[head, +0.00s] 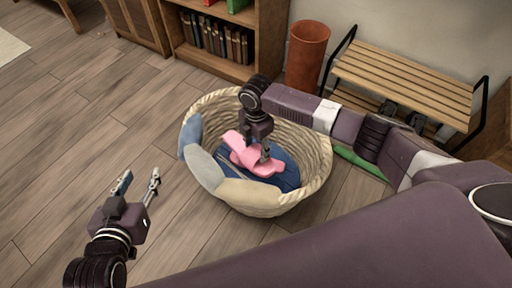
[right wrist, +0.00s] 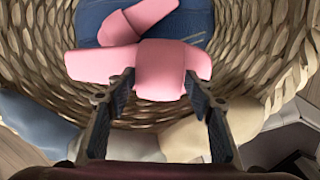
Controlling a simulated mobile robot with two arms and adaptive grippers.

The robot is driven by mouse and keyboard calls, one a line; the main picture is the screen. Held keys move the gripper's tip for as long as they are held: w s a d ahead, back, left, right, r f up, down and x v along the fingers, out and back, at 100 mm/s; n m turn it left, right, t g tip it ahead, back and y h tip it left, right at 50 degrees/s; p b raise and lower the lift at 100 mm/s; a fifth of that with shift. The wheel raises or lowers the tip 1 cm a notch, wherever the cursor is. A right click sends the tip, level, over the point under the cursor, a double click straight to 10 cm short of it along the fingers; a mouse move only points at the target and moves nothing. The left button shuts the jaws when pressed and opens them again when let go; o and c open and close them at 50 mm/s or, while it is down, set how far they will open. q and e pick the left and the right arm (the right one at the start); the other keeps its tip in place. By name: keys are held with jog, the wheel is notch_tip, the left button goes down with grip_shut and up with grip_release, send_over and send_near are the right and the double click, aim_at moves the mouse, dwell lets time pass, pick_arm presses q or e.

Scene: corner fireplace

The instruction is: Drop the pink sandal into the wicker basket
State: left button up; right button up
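The wicker basket (head: 318,158) stands on the floor with blue cloth (head: 288,178) inside. Pink sandal pieces lie across each other inside it. The pink sandal (head: 242,151) under my right gripper also shows in the right wrist view (right wrist: 160,70), its strap between the fingertips. A second pink piece (right wrist: 150,14) lies beyond it at an angle. My right gripper (head: 265,155) reaches down into the basket, its fingers apart at the strap's two sides. Whether they press on it cannot be told. My left gripper (head: 140,181) is open and empty, left of the basket.
Blue and cream padding (head: 205,168) hangs over the basket's near-left rim. A terracotta bin (head: 306,55), a slatted bench (head: 405,80) and a bookcase (head: 220,45) stand behind. A green object (head: 358,162) lies right of the basket. The floor at left is clear.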

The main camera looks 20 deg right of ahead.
jog(key=shift+o, duration=1.3)
jog(key=shift+r, duration=0.1)
notch_tip(320, 180, up, 12)
